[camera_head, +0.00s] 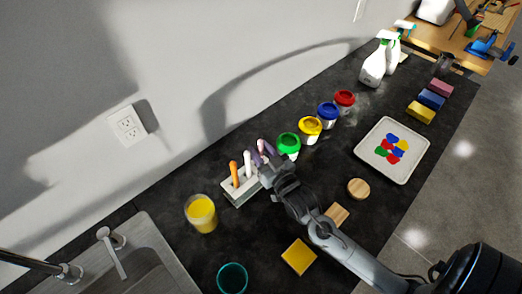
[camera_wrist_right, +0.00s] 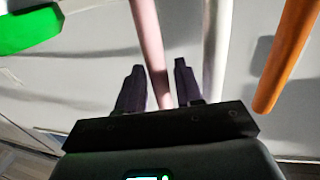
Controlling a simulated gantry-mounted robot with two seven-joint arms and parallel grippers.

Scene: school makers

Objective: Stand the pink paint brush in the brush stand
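The brush stand (camera_head: 243,196) is a pale rack near the wall in the head view. An orange brush (camera_head: 234,173) and a white brush (camera_head: 247,163) stand upright in it. The pink paint brush (camera_head: 262,146) is upright at the stand's right end. Whether the brush's lower end sits in the stand is hidden. My left gripper is not in view.
Paint pots with green (camera_head: 288,141), yellow, blue and red lids line the wall. A yellow paint cup (camera_head: 201,214) and a teal cup (camera_head: 232,279) stand near the sink (camera_head: 150,262). A yellow sponge (camera_head: 299,257) and a palette tray (camera_head: 414,169) lie on the dark counter.

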